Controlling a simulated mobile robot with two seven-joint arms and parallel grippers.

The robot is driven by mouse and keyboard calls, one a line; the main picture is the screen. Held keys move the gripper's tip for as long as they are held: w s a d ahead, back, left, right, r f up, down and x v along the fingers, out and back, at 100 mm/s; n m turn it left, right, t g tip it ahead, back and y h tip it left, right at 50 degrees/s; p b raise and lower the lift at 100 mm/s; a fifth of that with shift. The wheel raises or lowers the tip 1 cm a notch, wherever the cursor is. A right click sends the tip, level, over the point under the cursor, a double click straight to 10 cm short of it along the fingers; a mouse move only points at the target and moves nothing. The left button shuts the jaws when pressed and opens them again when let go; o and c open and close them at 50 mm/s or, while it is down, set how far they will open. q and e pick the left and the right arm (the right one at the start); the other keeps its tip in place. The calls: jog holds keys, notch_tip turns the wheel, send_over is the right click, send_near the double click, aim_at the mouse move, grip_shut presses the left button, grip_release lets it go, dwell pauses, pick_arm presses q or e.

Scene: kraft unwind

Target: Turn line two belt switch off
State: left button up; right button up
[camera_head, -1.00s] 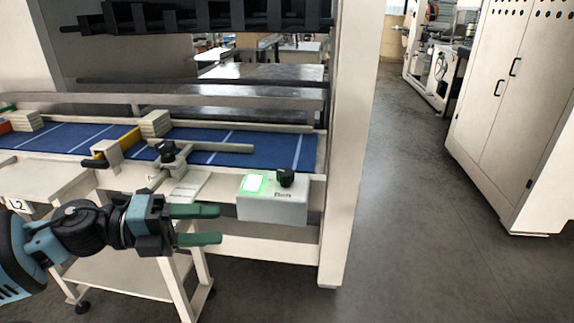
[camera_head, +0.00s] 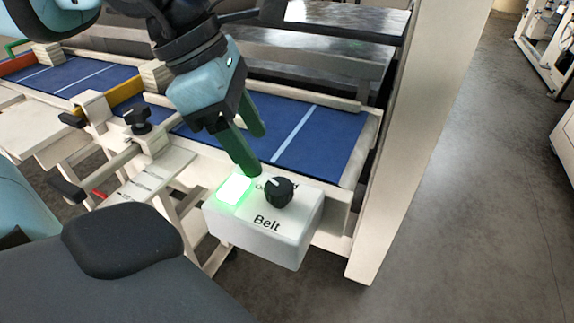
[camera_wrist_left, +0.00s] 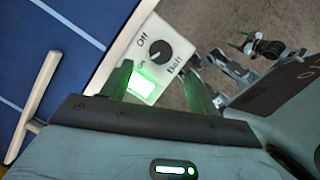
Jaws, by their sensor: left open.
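The belt switch is a black knob (camera_head: 279,192) on a white box marked "Belt" (camera_head: 262,238); it also shows in the wrist view (camera_wrist_left: 157,49). Its white mark points toward "On", away from "Off". A square green lamp (camera_head: 234,190) beside it is lit. My left gripper (camera_head: 257,152) is open and empty, its green fingers pointing down just behind the box. In the wrist view the left fingers (camera_wrist_left: 155,72) flank the lamp side of the box, with the knob beyond the tips. What seems to be my right gripper (camera_wrist_left: 240,42) shows small; its opening is unclear.
A blue belt (camera_head: 325,135) with white stripes runs behind the box. A smaller black knob on a clamp (camera_head: 138,119) stands to the left. A cream frame post (camera_head: 415,150) rises right of the box. Open grey floor (camera_head: 470,220) lies further right.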

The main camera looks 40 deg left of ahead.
aim_at(279, 186)
pick_arm(q)
jog(key=x, duration=0.6)
jog(key=shift+s+b, duration=0.1)
jog(key=shift+b, duration=0.2)
jog(key=shift+x, duration=0.9)
pick_arm(e)
jog(key=shift+s+f, duration=0.25)
jog(key=shift+f, duration=0.2)
pick_arm(q)
jog(key=c, duration=1)
jog(key=shift+o, duration=0.2)
